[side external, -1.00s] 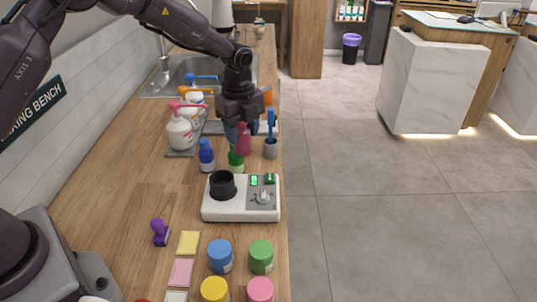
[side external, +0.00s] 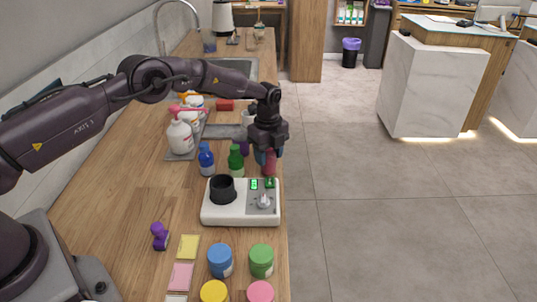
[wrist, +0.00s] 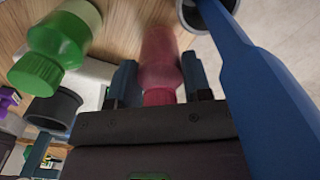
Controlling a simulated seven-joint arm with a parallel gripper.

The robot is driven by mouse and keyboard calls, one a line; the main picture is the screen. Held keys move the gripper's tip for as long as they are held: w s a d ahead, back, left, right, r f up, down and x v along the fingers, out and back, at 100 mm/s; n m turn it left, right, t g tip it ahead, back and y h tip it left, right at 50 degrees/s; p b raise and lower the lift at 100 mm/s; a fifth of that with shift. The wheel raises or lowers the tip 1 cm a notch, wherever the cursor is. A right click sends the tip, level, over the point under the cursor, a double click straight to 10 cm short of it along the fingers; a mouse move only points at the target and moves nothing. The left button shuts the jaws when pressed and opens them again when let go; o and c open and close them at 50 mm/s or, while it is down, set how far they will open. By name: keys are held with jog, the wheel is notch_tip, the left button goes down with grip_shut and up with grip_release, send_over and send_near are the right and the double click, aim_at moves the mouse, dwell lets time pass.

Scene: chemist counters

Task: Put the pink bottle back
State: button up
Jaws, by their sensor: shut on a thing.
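The pink bottle (side external: 269,165) is between the fingers of my gripper (side external: 268,156), which is shut on it. It is right of the green bottle (side external: 236,161), just behind the white device and near the counter's right edge. In the wrist view the pink bottle (wrist: 160,62) appears between the two blue fingers of my gripper (wrist: 160,82). The green bottle (wrist: 58,45) is apart from it, to the left. I cannot tell whether the pink bottle's base touches the counter. The fingers hide part of it.
The blue bottle (side external: 206,159) stands left of the green one. The white device (side external: 240,212) with a black cup (side external: 222,188) is in front. A blue-handled tool (wrist: 262,85) in a grey cup is close on the right in the wrist view. Coloured jars (side external: 220,258) stand nearer.

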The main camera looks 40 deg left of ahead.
jog(key=shift+f, duration=0.3)
jog(key=o, duration=1)
notch_tip(320, 180, up, 12)
jog(key=shift+r, duration=0.25)
